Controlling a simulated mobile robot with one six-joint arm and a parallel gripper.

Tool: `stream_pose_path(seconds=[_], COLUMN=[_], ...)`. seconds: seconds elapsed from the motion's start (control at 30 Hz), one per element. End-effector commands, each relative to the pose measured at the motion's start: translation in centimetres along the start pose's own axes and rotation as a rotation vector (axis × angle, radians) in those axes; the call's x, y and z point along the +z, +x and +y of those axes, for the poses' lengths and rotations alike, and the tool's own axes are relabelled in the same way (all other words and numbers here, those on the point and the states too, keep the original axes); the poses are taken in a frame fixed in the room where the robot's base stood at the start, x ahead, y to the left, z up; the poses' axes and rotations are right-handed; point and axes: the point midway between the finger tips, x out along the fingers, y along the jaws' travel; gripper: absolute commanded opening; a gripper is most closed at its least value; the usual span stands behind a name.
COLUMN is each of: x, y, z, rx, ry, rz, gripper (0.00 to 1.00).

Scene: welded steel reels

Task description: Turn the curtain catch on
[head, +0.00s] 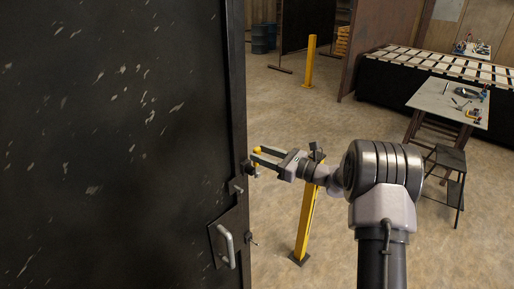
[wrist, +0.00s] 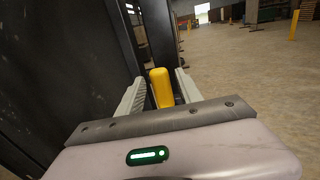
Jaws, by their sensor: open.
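A small yellow grip (head: 257,151), apparently the curtain catch's lever, is at the right edge of the dark scuffed panel (head: 120,120). In the wrist view it shows as an upright rounded yellow piece (wrist: 161,88). My gripper (head: 254,158) reaches it from the right. In the wrist view my gripper (wrist: 157,84) is open, with one pale finger on each side of the yellow piece. I cannot tell whether either finger touches it. The catch's mount is mostly hidden behind the fingers and the panel edge.
Below the catch, the panel carries a metal pull handle (head: 226,245) on a plate and a small latch piece (head: 236,187). A yellow post (head: 305,222) stands behind my arm. A work table (head: 450,101) and a stool (head: 446,180) are at the right. Open floor lies between.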

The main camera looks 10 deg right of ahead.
Motion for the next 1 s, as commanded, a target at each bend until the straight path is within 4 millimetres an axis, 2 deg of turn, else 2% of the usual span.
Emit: stream_pose_path(seconds=[0.1, 0.2, 0.47, 0.7, 1.0], x=[0.1, 0.0, 0.0, 0.0, 0.0], y=[1.6, 2.2, 2.4, 2.4, 2.3], z=[0.0, 0.0, 0.0, 0.0, 0.0], rx=[0.001, 0.001, 0.000, 0.000, 0.000], ry=[0.000, -0.002, -0.002, -0.001, -0.002], rz=[0.000, 0.002, 0.001, 0.001, 0.002], gripper=[0.42, 0.42, 0.42, 0.00, 0.00])
